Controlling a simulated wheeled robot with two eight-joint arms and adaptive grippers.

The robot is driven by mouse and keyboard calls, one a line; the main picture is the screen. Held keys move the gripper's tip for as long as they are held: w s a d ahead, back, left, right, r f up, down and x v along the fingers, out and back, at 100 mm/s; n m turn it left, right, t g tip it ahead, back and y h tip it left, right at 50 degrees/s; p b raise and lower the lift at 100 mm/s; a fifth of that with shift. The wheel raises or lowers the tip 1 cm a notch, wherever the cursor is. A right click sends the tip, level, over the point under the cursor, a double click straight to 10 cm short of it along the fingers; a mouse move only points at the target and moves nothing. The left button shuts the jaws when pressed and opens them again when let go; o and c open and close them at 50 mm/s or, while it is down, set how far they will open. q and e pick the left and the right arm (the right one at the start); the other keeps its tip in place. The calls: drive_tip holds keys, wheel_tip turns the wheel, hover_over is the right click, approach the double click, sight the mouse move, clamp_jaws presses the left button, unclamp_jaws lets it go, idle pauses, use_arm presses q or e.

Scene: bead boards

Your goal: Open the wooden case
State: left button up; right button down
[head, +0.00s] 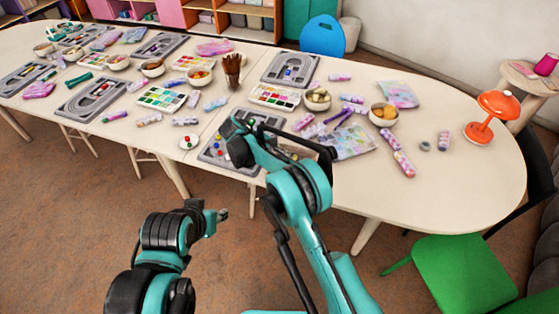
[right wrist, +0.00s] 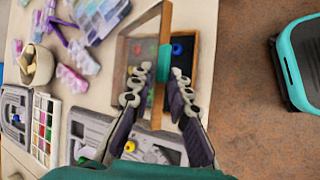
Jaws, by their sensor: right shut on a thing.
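The wooden case (right wrist: 205,61) shows in the right wrist view as a wood-framed box with a dark inside. A blue bead (right wrist: 177,49) is visible in it. Its lid (right wrist: 157,22), a wooden frame with a see-through panel, stands raised and tilted at the left of the box. My right gripper (right wrist: 160,80) is shut on the lid's edge, with one finger on each side of it. In the head view my right arm hides most of the case. My left gripper (head: 221,215) is low in front of the table, away from the case; its jaws are too small to read.
A grey bead board (right wrist: 88,125) lies beside the case, with a paint set (right wrist: 43,130) and a bowl (right wrist: 38,65) farther left. The table (head: 460,190) holds many craft items; its right front is clear.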

drive_tip(key=shift+w+d+r+g, duration=0.15)
drive_tip(key=shift+w+r+g, duration=0.15)
drive_tip(key=shift+w+r, duration=0.15)
drive_tip(key=shift+w+d+r+g+y+p, duration=0.15)
drive_tip(key=shift+w+r+g+p, duration=0.15)
drive_tip(key=shift+r+p, duration=0.15)
drive_tip(key=shift+w+d+r+g+y+p, duration=0.1)
drive_tip(key=shift+w+r+g+y+p, duration=0.1)
drive_tip(key=shift+w+r+p, duration=0.15)
drive_tip(key=shift+w+d+r+n+g+p, duration=0.15)
drive_tip(key=shift+w+r+n+g+p, duration=0.3)
drive_tip(key=shift+w+r, duration=0.1)
